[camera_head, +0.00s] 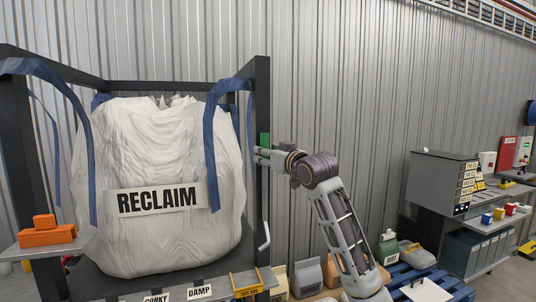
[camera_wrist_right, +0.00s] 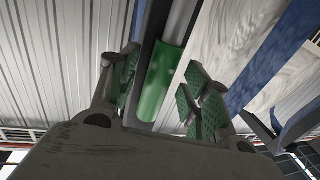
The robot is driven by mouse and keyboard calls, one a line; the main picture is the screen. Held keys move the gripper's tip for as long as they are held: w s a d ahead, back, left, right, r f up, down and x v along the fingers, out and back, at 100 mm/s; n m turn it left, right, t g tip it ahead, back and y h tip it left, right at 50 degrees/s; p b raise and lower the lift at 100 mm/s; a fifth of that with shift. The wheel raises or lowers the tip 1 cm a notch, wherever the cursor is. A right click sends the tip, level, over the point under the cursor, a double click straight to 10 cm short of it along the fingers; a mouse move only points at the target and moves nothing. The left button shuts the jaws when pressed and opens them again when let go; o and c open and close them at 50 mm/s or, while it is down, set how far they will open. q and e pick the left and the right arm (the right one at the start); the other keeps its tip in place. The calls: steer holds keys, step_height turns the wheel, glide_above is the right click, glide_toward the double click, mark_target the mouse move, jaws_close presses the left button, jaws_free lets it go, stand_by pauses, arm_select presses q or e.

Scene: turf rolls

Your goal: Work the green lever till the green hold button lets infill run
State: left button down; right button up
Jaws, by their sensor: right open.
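A green grip (camera_head: 265,140), which I take for the green lever, shows at the right post of the bag frame. In the right wrist view the green cylinder (camera_wrist_right: 166,75) on a grey rod lies between the two green-padded fingers. My right gripper (camera_head: 259,154) is open at the post, just below the visible green part; its fingers (camera_wrist_right: 160,88) stand apart on either side of the cylinder, with no clear contact. My left gripper is not in view. I cannot make out a green hold button.
A white bulk bag (camera_head: 160,240) marked RECLAIM hangs in the dark frame (camera_head: 262,90) by blue straps. A pale crank handle (camera_head: 265,236) is lower on the post. An orange object (camera_head: 45,236) sits left. Bags (camera_head: 308,275) and a workbench (camera_head: 490,225) stand right.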

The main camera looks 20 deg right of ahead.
steer(key=shift+c, duration=0.5)
jaws_close()
